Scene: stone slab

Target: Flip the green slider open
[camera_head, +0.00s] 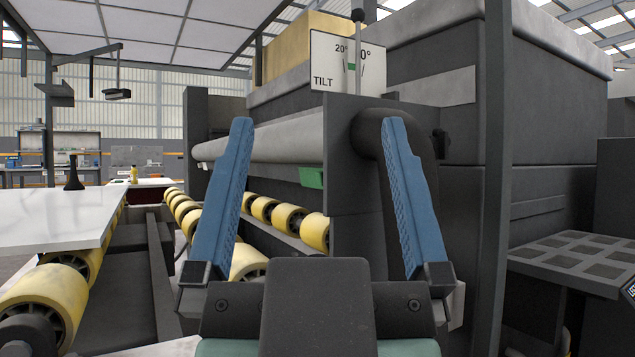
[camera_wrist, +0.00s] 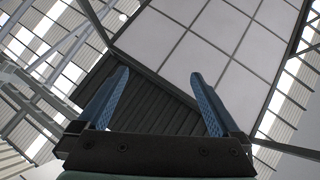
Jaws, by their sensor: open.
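A small green piece (camera_head: 311,177), which looks like the green slider, sits on the dark machine (camera_head: 354,230) below a grey horizontal roller (camera_head: 275,138). In the head view it appears in the gap between my fingers, further back and apart from them. My gripper (camera_head: 318,122) is open and empty, its two blue fingers pointing up and spread wide. In the wrist view my gripper (camera_wrist: 160,73) points up at the ceiling panels, and no green piece shows there.
A TILT gauge (camera_head: 334,65) with a small green mark and a black-knobbed lever (camera_head: 357,40) stands above the machine front. A white slab (camera_head: 50,218) lies on yellow rollers (camera_head: 47,297) at left. A dark post (camera_head: 492,180) and grey tray (camera_head: 575,262) are at right.

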